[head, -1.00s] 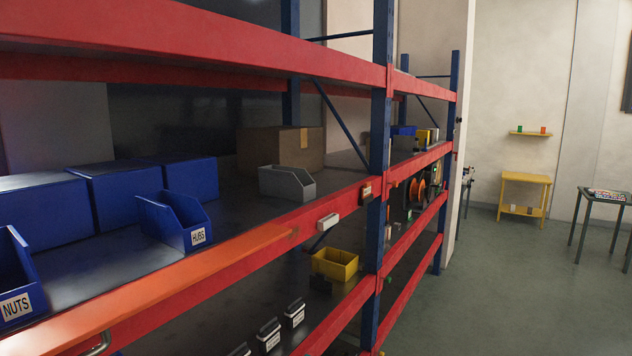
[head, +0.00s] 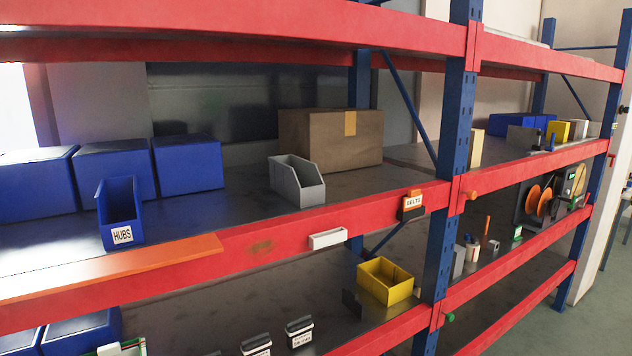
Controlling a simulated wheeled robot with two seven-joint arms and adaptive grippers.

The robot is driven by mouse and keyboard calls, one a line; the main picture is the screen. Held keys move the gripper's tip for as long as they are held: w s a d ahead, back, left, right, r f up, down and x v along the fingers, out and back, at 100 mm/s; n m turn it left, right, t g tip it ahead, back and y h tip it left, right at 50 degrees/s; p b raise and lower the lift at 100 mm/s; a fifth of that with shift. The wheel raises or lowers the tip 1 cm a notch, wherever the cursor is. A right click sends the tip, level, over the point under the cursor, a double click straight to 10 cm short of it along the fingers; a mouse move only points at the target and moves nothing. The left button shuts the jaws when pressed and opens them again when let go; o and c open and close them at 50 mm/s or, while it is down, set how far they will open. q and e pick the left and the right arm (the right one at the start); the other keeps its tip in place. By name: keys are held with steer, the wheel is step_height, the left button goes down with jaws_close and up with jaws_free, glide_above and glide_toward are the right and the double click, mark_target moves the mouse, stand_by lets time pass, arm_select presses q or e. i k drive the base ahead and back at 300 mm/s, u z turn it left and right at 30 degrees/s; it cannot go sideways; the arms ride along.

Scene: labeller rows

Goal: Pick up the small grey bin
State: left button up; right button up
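The small grey bin (head: 299,183) stands upright on the middle shelf, near the red front beam. Its scooped open front faces right and toward me, and it looks empty. A cardboard box (head: 330,139) stands behind it. Neither of my grippers shows in the head view, so their state is hidden.
A blue bin labelled HUBS (head: 120,212) and blue boxes (head: 187,164) stand left on the same shelf. The red beam (head: 280,243) edges the shelf, with a blue upright (head: 457,150) right. A yellow bin (head: 388,281) sits below. Shelf between HUBS and grey bins is clear.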

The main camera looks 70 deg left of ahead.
mark_target(295, 179)
steer(key=u, duration=3.25)
